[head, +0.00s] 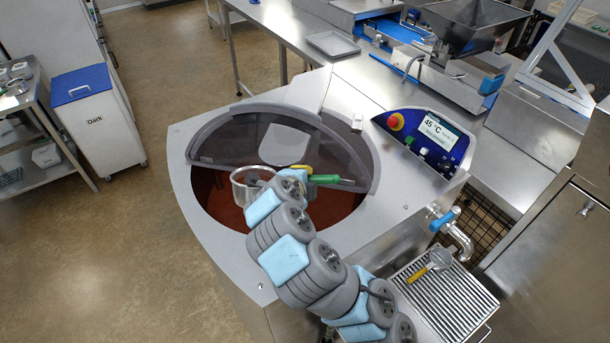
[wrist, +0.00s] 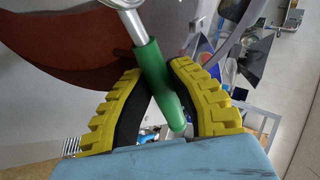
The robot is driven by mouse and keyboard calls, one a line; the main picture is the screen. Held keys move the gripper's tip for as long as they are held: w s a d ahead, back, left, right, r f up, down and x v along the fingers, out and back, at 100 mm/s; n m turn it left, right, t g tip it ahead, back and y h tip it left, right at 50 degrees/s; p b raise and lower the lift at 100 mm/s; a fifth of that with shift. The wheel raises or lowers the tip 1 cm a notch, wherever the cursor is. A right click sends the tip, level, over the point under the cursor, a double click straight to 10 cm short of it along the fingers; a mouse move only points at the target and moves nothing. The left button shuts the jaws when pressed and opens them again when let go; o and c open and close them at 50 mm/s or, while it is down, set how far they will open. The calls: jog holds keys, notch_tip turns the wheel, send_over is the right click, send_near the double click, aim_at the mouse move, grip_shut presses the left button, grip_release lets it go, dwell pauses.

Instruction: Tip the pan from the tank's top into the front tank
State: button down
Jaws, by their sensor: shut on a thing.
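The pan (head: 240,194) is a small metal vessel over the open part of the front tank (head: 230,285). Brown liquid (head: 208,198) shows in the tank's round opening beside it. My gripper (head: 303,171) has yellow fingers and is shut on the pan's green handle (head: 325,179). In the wrist view, the green handle (wrist: 152,75) passes slantwise between the yellow fingers (wrist: 160,85), with a metal shank above it. The arm hides part of the pan. Its contents and exact tilt cannot be told.
A grey see-through lid (head: 235,140) covers the back of the opening. The control panel (head: 425,137), reading 45 °C, is at the right. A tap (head: 455,232) stands above a slatted drain (head: 440,300), where a yellow-handled tool (head: 428,270) lies.

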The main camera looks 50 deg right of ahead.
jog(key=shift+w+d+r+g+y+p, duration=0.1)
jog(key=shift+d+r+g+y+p, duration=0.15)
jog(key=shift+y+p, duration=0.9)
jog(key=shift+w+d+r+g+y+p, duration=0.15)
jog(key=shift+g+p, duration=0.2)
jog(key=shift+p, duration=1.65)
jog(key=shift+g+y+p, duration=0.3)
jog(key=shift+p, duration=0.4)
jog(key=shift+w+d+f+n+g+y+p, duration=0.15)
jog(key=shift+w+d+f+g+y+p, duration=0.3)
jog(key=shift+y+p, duration=0.65)
jog(key=shift+d+n+g+y+p, duration=0.2)
jog(key=shift+g+y+p, duration=0.6)
jog(key=shift+p, duration=0.5)
jog(key=shift+y, duration=0.3)
jog(key=shift+w+d+f+g+y+p, duration=0.2)
jog(key=shift+d+f+g+y+p, duration=0.15)
jog(key=shift+y+p, duration=0.3)
